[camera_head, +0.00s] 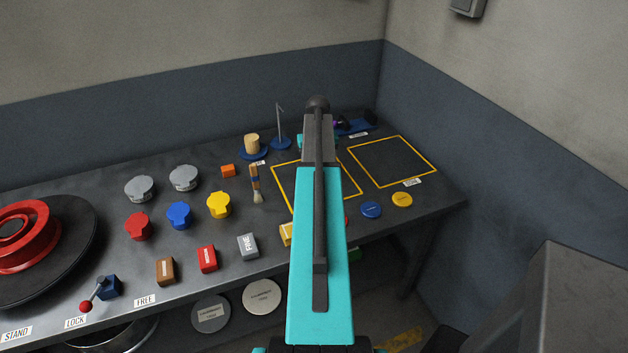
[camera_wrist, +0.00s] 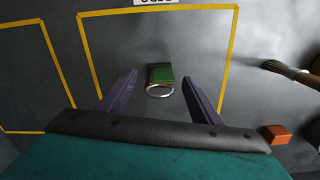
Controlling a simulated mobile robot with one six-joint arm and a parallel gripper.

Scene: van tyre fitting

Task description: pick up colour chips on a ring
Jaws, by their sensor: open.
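The colour chips on a ring (camera_wrist: 160,75) lie on the dark bench top inside a yellow-outlined square, in the wrist view. In the head view my teal arm hides the chips and the gripper's fingers.
A brush (camera_head: 256,184) and an orange block (camera_head: 228,170) lie left of the outlined square. A second yellow-outlined square (camera_head: 392,161) to the right is empty. Coloured lidded pots, blocks and a red-hubbed wheel (camera_head: 27,236) fill the left of the bench.

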